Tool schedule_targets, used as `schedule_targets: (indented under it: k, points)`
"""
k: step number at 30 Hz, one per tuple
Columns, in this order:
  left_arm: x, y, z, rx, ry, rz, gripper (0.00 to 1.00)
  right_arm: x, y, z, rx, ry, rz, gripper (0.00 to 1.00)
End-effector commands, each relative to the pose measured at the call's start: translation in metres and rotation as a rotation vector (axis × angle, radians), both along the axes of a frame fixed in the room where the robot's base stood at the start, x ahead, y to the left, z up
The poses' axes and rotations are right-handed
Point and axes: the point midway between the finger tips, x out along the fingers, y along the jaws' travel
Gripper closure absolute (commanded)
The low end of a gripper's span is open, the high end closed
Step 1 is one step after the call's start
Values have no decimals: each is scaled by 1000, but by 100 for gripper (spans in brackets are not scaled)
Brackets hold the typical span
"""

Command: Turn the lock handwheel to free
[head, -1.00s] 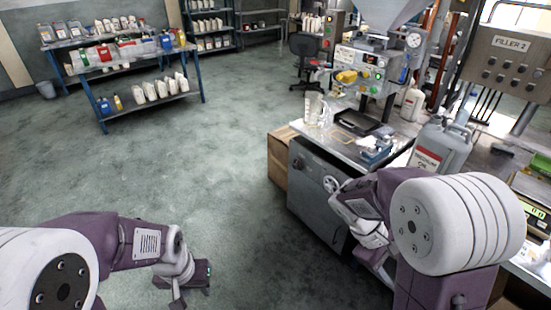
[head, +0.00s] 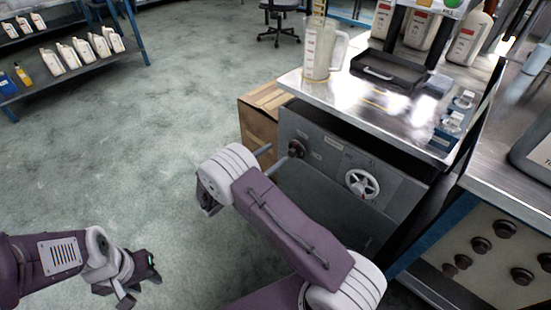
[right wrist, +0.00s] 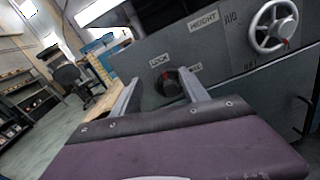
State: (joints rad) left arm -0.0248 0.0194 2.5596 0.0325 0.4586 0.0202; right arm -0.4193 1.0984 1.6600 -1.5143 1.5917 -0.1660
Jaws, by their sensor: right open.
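The lock handwheel is a small dark knob (head: 297,149) on the grey cabinet front, and it also shows in the right wrist view (right wrist: 173,82) with a red mark. Labels beside it read LOCK and, partly hidden, another word. My right gripper (head: 272,158) is open in front of the knob. In the right wrist view its two fingers (right wrist: 160,82) stand either side of the knob, the right one closer to it. I cannot tell whether they touch it. My left gripper (head: 140,281) hangs over the floor at lower left; its jaw opening is unclear.
A clear jug (head: 322,50) stands on the metal top. Open floor lies at left.

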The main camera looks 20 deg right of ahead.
Motion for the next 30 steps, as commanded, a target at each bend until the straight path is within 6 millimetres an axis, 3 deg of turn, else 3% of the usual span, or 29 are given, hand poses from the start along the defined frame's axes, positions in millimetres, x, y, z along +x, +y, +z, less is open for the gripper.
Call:
schedule_targets:
  k: [1, 6, 14, 24, 30]
  points:
    - [0, 0, -22, 0, 0, 0, 64, -2, 5, -31, -10, 21, 13, 48]
    - [-1, 0, -42, 0, 0, 0, 64, -6, 15, -65, -25, 57, 41, 48]
    - [0, 0, -45, 0, 0, 0, 64, -4, 13, -65, -24, 55, 45, 48]
    - [-1, 0, -74, 0, 0, 0, 64, 22, -48, -68, -23, 53, 43, 48]
    - [-1, 0, -79, 0, 0, 0, 64, 30, -65, -65, -23, 55, 46, 48]
